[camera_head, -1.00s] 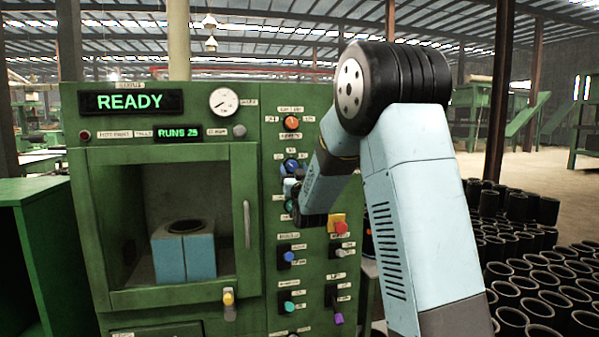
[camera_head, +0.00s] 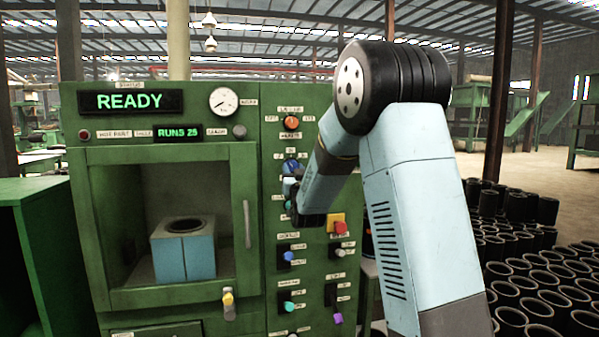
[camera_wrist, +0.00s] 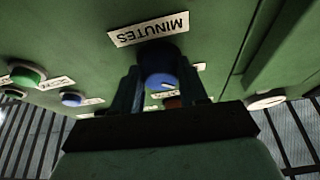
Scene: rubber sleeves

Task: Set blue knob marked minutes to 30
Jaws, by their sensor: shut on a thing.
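The blue knob (camera_wrist: 158,68) sits under a white label reading MINUTES (camera_wrist: 148,29), which appears upside down in the wrist view. My gripper (camera_wrist: 161,80) has one finger on each side of this knob and is shut on it. A short pale mark shows on the knob's face, but the value it points at cannot be read.
An orange knob (camera_head: 291,122) is above, and a red button on a yellow plate (camera_head: 338,226) is to the lower right. More knobs and switches lie below. The glass-fronted chamber (camera_head: 243,215) is to the left. Black sleeves (camera_head: 535,275) stand at right.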

